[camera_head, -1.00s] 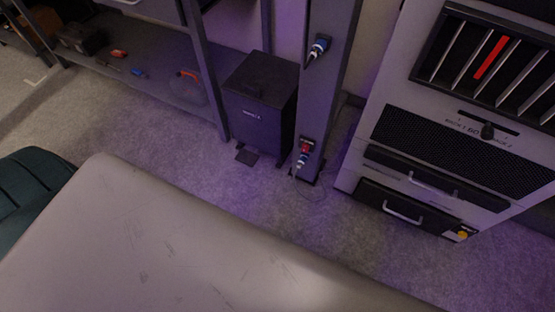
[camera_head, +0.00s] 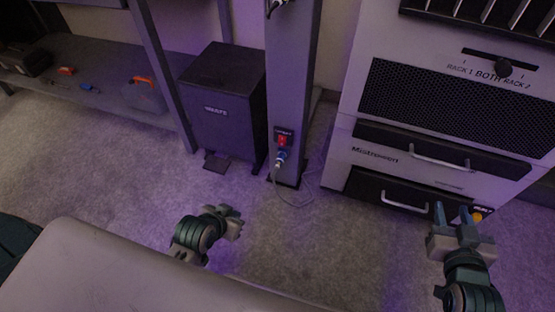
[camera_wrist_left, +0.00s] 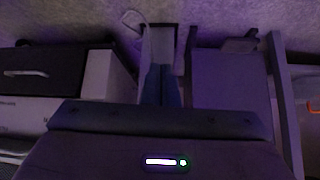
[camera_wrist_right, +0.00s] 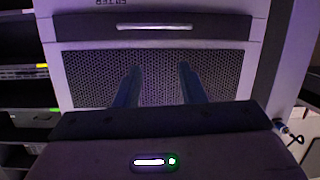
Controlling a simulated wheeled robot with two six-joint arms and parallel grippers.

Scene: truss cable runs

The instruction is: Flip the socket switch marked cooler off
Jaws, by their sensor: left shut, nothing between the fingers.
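A socket with a red switch (camera_head: 282,140) is low on the grey post (camera_head: 288,85) in the head view. A small label (camera_head: 284,131) sits above the switch; I cannot read it. A blue and white plug (camera_head: 280,157) is in the socket, with a thin cable running down to the floor. Whether the switch is on or off is too small to tell. My left gripper (camera_head: 236,221) is shut and empty, low in front of the post and apart from it; its fingers (camera_wrist_left: 161,85) also show in the left wrist view. My right gripper (camera_head: 474,216) is open and empty before the rack cabinet.
A dark box (camera_head: 225,105) stands left of the post, a shelf (camera_head: 100,95) further left. Another plug (camera_head: 276,6) is higher on the post. Carpet between is clear.

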